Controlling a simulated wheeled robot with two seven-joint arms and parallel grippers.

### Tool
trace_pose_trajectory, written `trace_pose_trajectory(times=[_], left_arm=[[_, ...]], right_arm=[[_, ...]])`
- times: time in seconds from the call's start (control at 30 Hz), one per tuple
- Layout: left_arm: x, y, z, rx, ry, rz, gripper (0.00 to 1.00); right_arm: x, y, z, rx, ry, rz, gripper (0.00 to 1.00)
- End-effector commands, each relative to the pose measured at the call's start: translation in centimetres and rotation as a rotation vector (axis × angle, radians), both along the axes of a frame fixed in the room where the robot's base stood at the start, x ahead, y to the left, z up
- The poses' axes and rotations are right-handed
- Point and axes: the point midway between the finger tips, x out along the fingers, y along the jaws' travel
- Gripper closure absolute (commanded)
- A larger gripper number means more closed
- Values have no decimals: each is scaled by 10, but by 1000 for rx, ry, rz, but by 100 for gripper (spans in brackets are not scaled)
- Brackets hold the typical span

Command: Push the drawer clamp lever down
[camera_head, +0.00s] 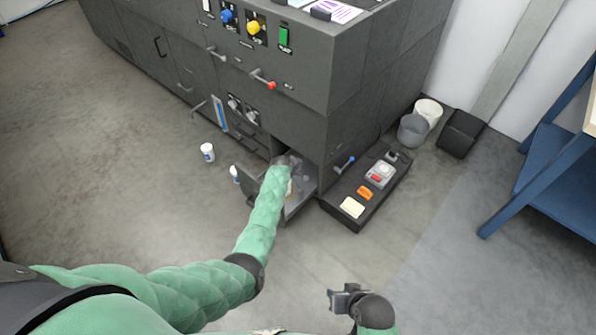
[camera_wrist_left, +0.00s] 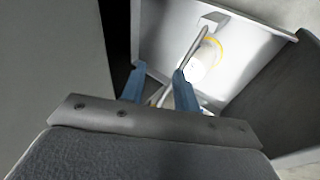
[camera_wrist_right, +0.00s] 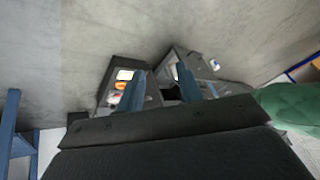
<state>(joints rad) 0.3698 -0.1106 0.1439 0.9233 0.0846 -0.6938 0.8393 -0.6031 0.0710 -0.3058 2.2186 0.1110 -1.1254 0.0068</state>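An open drawer (camera_head: 300,207) sticks out low at the machine's front corner. My left gripper (camera_head: 290,165) is inside it, mostly hidden by my arm in the head view. In the left wrist view, a thin pale metal lever (camera_wrist_left: 196,49) slants from a small block on the drawer's white wall (camera_wrist_left: 158,32) down to my left gripper (camera_wrist_left: 160,70). Its fingers are apart; the lever passes behind the right fingertip, and I cannot tell whether they touch. My right gripper (camera_head: 342,299) is open and empty, above the floor; its fingers also show in the right wrist view (camera_wrist_right: 163,78).
A white cylinder with a yellow ring (camera_wrist_left: 207,62) sits in the drawer beside the lever. A low dark platform (camera_head: 375,188) with small items stands right of the drawer. Two white bottles (camera_head: 207,152) (camera_head: 234,174) stand on the floor to its left. The front floor is clear.

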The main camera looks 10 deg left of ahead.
Motion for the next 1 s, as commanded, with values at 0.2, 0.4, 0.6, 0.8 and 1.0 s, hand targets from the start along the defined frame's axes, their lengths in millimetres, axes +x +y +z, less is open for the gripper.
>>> trace_pose_trajectory(times=[0.2, 0.4, 0.6, 0.8, 1.0], left_arm=[[0, 0, 4, 0, 0, 0, 69], [0, -1, 4, 0, 0, 0, 69], [1, 1, 5, 3, -2, -2, 83], [22, 32, 25, 86, -65, -86, 100], [56, 75, 72, 266, -183, -291, 100]], right_arm=[[-2, -1, 18, -4, 15, 6, 64], [-3, -1, 20, -3, 17, 7, 64], [-2, -2, 19, -4, 15, 7, 64], [3, 0, -1, 2, -12, -1, 64], [15, 3, -34, 16, -78, -19, 64]])
